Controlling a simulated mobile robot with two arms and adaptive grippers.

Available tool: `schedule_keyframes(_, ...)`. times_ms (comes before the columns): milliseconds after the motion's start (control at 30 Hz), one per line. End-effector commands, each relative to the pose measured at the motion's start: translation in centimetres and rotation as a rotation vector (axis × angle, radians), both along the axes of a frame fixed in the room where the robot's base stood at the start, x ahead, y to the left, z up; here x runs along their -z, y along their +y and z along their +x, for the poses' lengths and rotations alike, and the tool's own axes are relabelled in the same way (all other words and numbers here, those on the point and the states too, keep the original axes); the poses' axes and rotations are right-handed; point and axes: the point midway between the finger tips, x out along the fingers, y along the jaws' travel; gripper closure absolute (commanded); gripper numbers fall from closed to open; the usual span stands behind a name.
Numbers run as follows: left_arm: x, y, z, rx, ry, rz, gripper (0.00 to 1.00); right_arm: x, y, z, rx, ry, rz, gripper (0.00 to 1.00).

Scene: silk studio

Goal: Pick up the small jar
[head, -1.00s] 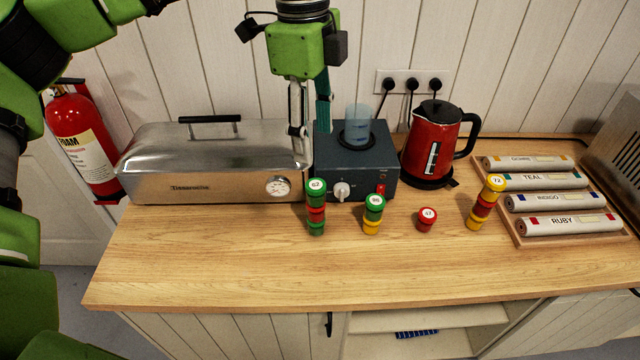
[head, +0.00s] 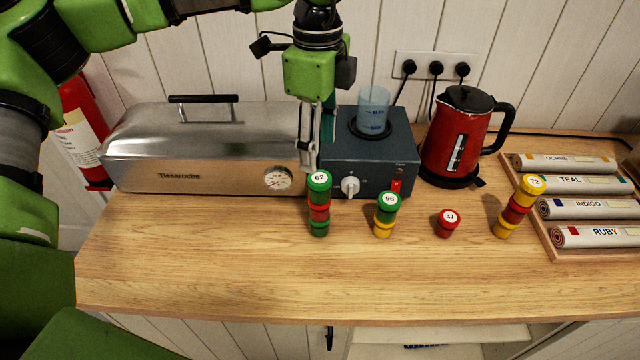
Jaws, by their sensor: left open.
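The smallest jar is a short red one (head: 447,224) with a white lid label reading 47, upright on the wooden worktop. To its left stand a green and yellow jar (head: 385,214) labelled 96 and a taller green and red jar (head: 319,207) labelled 62. To its right a tall yellow and red jar (head: 515,210) labelled 72 stands slightly tilted in the picture. My left gripper (head: 309,168) points down, open and empty, just above and behind jar 62. Its fingers overlap in this view. My right gripper is not in view.
A steel box (head: 200,150) with a gauge stands at the left back. A dark heater box (head: 372,160) holding a beaker (head: 373,108) is behind the jars. A red kettle (head: 455,135) and a tray of labelled rolls (head: 541,245) stand to the right. The front worktop (head: 250,270) is clear.

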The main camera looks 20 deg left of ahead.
Motion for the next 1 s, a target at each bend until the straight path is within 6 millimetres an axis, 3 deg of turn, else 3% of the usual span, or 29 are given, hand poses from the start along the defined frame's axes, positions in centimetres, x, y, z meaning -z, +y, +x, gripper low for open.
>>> schedule_keyframes(133,2.5,0.0,-0.1,0.001,0.004,0.001,0.49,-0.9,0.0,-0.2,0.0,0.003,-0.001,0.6)
schedule_keyframes(467,5.0,-0.1,0.1,0.001,0.003,0.001,0.49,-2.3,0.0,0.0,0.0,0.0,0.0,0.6)
schedule_keyframes(700,8.3,-0.1,0.5,0.001,0.002,0.001,0.49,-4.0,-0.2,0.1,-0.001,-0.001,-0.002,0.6)
schedule_keyframes(1000,9.3,-0.2,0.5,0.001,0.0,-0.001,0.49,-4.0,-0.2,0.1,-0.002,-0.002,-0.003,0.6)
